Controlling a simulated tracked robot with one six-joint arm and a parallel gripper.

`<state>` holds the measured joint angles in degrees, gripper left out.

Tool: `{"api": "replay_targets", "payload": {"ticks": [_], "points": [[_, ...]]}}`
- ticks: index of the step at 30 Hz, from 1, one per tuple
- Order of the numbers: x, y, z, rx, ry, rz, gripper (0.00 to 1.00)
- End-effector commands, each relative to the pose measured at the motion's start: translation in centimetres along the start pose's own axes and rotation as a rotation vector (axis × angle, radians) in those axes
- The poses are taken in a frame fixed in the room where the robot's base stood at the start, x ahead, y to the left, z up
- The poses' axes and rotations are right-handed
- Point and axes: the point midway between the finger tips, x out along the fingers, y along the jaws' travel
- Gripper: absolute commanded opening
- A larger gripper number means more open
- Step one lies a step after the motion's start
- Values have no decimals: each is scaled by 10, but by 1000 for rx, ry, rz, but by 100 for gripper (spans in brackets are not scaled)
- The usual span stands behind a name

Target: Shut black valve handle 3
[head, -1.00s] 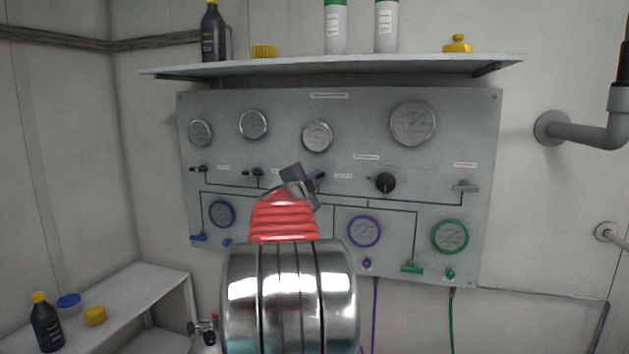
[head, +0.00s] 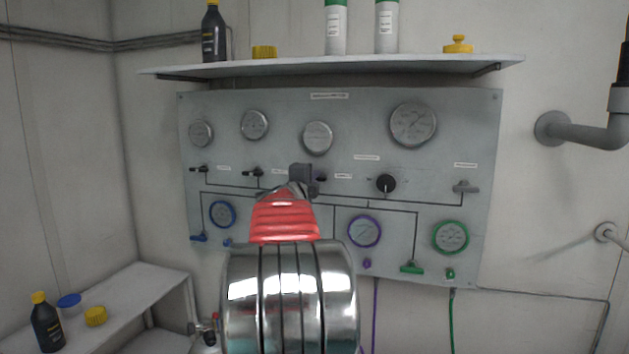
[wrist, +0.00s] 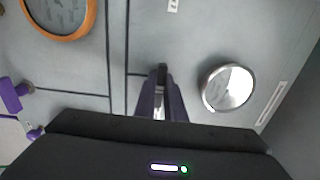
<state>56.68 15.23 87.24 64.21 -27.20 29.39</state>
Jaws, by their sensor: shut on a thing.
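Black valve handle 3 (head: 322,179) is on the grey panel, third from the left in the row of black handles. In the head view my gripper (head: 303,177) and red wrist cover most of it, and a dark end shows just right of the jaws. In the wrist view the handle's black tip (wrist: 162,70) sticks out between the two purple fingers (wrist: 160,98), which are closed on it. How far the valve is turned is hard to tell.
Two more black handles (head: 252,172) sit to the left, a black round knob (head: 386,184) to the right. Round gauges line the panel (head: 440,160). An orange-rimmed gauge (wrist: 62,12) shows in the wrist view. A shelf (head: 340,67) with bottles overhangs the panel.

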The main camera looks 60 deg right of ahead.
Motion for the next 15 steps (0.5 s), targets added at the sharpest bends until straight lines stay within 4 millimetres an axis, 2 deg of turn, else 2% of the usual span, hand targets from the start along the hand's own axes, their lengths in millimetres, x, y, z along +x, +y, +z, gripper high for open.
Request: {"api": "replay_targets", "payload": {"ticks": [1,5,6,13,15], "points": [[0,7,0,1,1,10,0],[1,7,0,0,1,11,0],[1,7,0,0,1,11,12],[1,5,0,-1,1,7,28],[0,4,0,-1,1,6,28]]}}
